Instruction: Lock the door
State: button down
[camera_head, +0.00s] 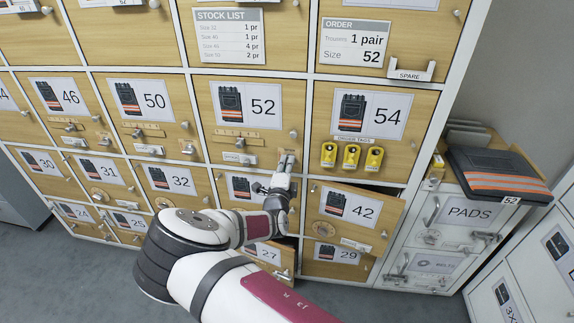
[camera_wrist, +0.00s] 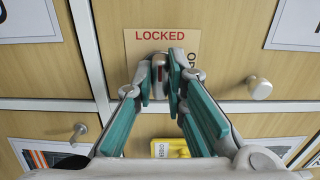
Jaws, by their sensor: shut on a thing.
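The wooden door marked 52 (camera_head: 247,112) sits flush in the locker wall in the head view. My gripper (camera_head: 287,162) is at its lower right corner. In the wrist view my gripper (camera_wrist: 164,75) has its teal pads closed around a small grey latch lever (camera_wrist: 159,66) with a reddish stripe. The lever sits on a tan plate (camera_wrist: 137,46) with the word LOCKED above it. Other lettering at the plate's right is partly hidden by a finger. The lever's exact angle is partly covered by the pads.
The door marked 42 (camera_head: 352,211) below right stands ajar. Yellow tags (camera_head: 351,157) hang on the door marked 54 (camera_head: 368,112). Folded dark trousers (camera_head: 490,174) with orange stripes and a 52 label rest on a ledge at right. An order card (camera_head: 354,42) reads size 52.

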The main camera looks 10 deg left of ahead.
jog(key=shift+a, duration=0.1)
dwell(0.3)
jog(key=c, duration=1.6)
grip_release()
jog(key=shift+w, duration=0.1)
jog(key=s, duration=1.2)
jog(key=shift+a, duration=0.2)
jog(key=shift+d, duration=0.1)
